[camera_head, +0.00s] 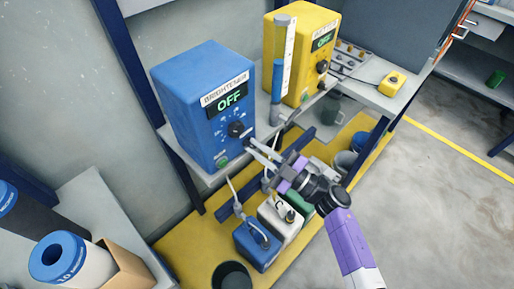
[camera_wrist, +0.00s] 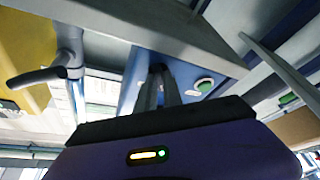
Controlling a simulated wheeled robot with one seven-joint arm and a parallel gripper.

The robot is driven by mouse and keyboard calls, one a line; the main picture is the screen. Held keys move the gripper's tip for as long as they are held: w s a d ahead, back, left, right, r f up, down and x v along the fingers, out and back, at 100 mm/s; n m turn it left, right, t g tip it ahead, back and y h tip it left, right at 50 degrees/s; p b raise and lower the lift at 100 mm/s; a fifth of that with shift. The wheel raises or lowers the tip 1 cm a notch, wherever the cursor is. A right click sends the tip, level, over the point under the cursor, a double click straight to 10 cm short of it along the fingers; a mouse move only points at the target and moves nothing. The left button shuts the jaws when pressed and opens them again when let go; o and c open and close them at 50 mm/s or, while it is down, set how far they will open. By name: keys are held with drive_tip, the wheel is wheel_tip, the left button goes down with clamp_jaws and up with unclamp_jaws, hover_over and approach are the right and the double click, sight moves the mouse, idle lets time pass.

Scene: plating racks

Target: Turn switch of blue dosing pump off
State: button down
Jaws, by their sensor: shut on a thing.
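The blue dosing pump (camera_head: 190,100) stands on a shelf, and its display (camera_head: 230,98) reads OFF in green. Its black rotary switch (camera_head: 237,129) is on the front face, with a green button (camera_head: 222,163) below. My gripper (camera_head: 251,145) reaches up to the front from the lower right, its fingertips at the switch. In the wrist view the blue pump face (camera_wrist: 186,72) and green button (camera_wrist: 204,84) show beside my gripper (camera_wrist: 159,72). The fingers are shut on the dark switch and hide part of it, so its exact angle is unclear.
A yellow pump (camera_head: 298,45) stands to the right, with a blue-and-white upright tube (camera_head: 278,80) between. Several canisters (camera_head: 257,245) stand on the yellow platform below my arm. A small yellow box (camera_head: 392,83) lies on the shelf. The floor at right is clear.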

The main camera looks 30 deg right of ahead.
idle(0.3)
drive_tip(key=c, duration=1.5)
unclamp_jaws()
drive_tip(key=shift+b+v, duration=0.4)
drive_tip(key=shift+v, duration=3.55)
